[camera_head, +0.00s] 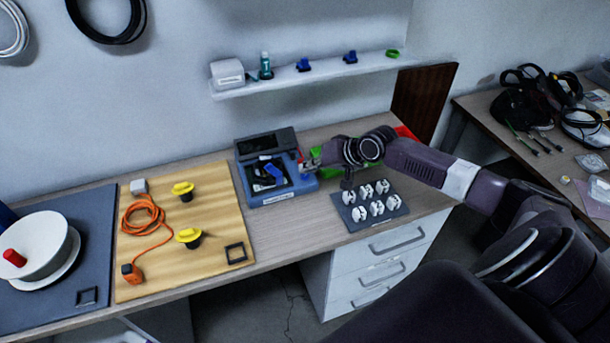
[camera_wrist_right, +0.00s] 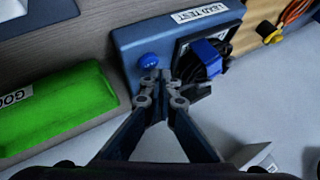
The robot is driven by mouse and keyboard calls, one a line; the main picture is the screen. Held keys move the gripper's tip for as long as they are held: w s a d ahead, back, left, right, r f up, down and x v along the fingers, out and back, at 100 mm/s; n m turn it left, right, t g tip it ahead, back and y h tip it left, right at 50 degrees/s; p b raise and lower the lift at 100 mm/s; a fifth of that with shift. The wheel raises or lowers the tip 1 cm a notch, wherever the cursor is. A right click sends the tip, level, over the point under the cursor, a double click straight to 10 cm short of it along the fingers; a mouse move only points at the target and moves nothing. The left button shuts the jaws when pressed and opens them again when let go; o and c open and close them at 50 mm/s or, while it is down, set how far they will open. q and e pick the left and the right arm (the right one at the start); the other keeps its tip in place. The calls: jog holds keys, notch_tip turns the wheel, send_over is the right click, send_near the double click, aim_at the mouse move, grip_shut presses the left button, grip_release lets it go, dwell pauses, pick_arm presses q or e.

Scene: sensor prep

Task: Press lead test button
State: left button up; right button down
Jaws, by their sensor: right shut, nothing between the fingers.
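The lead test device (camera_head: 278,198) is a blue box with a raised dark panel at its back, standing on the table near the wall. A blue-and-black item (camera_head: 268,173) lies in its recess. In the right wrist view the blue body (camera_wrist_right: 125,38) carries a "LEAD TEST" label. A round blue button (camera_wrist_right: 148,61) sits near its corner. My right gripper (camera_head: 308,166) is shut and empty at the device's right side. In the wrist view its fingertips (camera_wrist_right: 160,75) are right at the button's edge; I cannot tell whether they touch it. My left gripper is out of view.
A green bin (camera_wrist_right: 60,108) lies beside the device, mostly behind my right arm in the head view. A dark mat (camera_head: 352,222) with several white parts is in front. A wooden board (camera_head: 215,210) with yellow knobs and orange cable is left. A shelf (camera_head: 290,80) hangs above.

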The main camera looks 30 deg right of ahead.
aim_at(307, 176)
jog(key=shift+f, duration=0.7)
dwell(0.8)
jog(key=shift+r, duration=0.1)
jog(key=shift+r+p, duration=0.75)
jog(key=shift+r, duration=0.05)
notch_tip(307, 176, up, 5)
jog(key=p, duration=0.5)
jog(key=shift+r, duration=0.1)
dwell(0.5)
